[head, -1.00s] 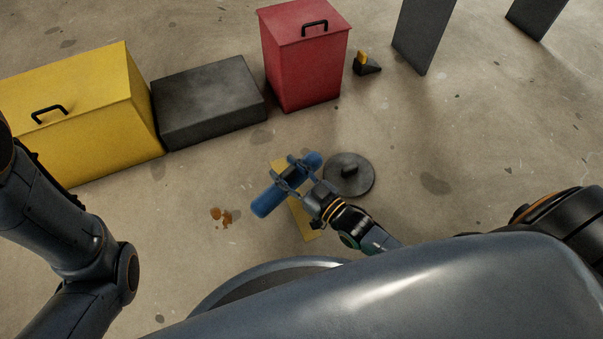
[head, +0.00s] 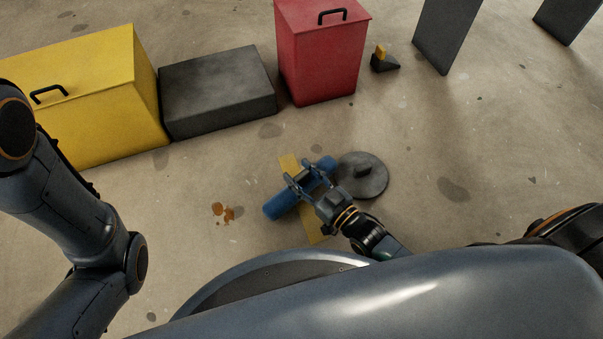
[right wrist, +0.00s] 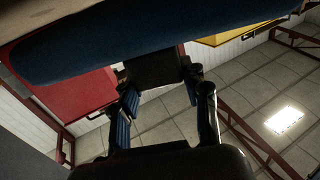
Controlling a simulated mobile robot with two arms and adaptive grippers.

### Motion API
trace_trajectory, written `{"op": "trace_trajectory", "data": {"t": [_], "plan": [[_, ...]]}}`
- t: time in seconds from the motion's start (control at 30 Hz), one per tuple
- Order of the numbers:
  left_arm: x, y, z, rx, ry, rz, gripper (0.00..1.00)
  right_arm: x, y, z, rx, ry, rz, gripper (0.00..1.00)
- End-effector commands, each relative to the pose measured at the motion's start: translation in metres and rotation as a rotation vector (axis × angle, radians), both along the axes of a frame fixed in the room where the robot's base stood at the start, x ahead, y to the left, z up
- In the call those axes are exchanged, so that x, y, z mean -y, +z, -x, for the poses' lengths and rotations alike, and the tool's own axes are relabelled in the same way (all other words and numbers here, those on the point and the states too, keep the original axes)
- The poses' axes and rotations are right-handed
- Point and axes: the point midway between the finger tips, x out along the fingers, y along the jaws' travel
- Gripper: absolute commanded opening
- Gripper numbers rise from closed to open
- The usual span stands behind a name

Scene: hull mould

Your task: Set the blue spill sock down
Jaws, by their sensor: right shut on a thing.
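The blue spill sock (head: 283,206) is a blue roll lying slantwise across a yellow strip on the floor in the head view. My right gripper (head: 308,181) is shut on its middle. I cannot tell whether the sock touches the floor. In the right wrist view the sock (right wrist: 130,35) spans the top, across the fingers of my right gripper (right wrist: 165,85). My left arm shows at the left of the head view; its gripper is out of view.
A grey round lid with a knob (head: 362,176) lies close right of the sock. An orange-brown spill (head: 222,212) is to its left. Behind stand a yellow bin (head: 110,100), a dark block (head: 218,92), a red bin (head: 322,65) and a small dark wedge (head: 386,62).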

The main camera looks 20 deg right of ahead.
Motion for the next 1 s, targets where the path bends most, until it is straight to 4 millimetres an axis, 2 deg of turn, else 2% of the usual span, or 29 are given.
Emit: {"op": "trace_trajectory", "data": {"t": [0.37,0.4,0.5,0.83,1.0], "plan": [[0.000,-0.004,0.000,0.000,0.001,0.000,0.72,0.000,-0.010,0.000,0.000,0.000,0.001,0.00],[0.000,-0.004,0.000,0.000,0.001,0.000,0.72,0.000,-0.011,0.000,-0.002,0.000,0.002,0.47],[0.000,-0.004,0.000,0.000,0.001,0.001,0.72,0.000,-0.012,0.000,-0.004,0.000,0.003,0.68],[0.000,-0.004,0.000,0.000,0.001,0.001,0.72,0.000,-0.013,0.001,-0.006,0.000,0.005,0.68],[0.000,0.006,0.000,0.000,0.001,0.001,0.72,0.001,0.002,0.005,-0.010,0.001,0.005,0.68]]}}
